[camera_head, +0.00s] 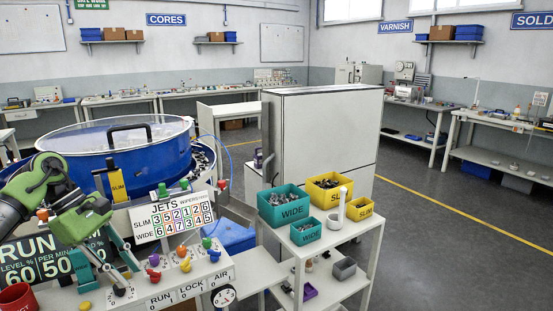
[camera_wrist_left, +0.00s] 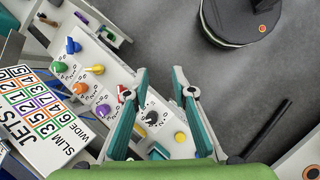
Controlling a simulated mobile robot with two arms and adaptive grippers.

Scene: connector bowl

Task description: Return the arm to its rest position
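My left arm (camera_head: 35,190), green and dark, comes in from the left edge of the head view and bends down over the control panel. My left gripper (camera_head: 130,279) has teal fingers pointing down near the panel's front left part. In the left wrist view the two fingers of this gripper (camera_wrist_left: 159,74) stand apart with nothing between them. Panel edge and grey floor show past the fingertips. I cannot tell the exact height of the tips above the panel. My right gripper is in neither view.
The control panel (camera_head: 190,279) carries several coloured knobs close to the fingers. Behind it are a JETS board (camera_head: 174,220) and a blue bowl (camera_head: 125,165) with a clear lid. A white cart (camera_head: 330,238) with teal and yellow bins stands right. Grey floor is open further right.

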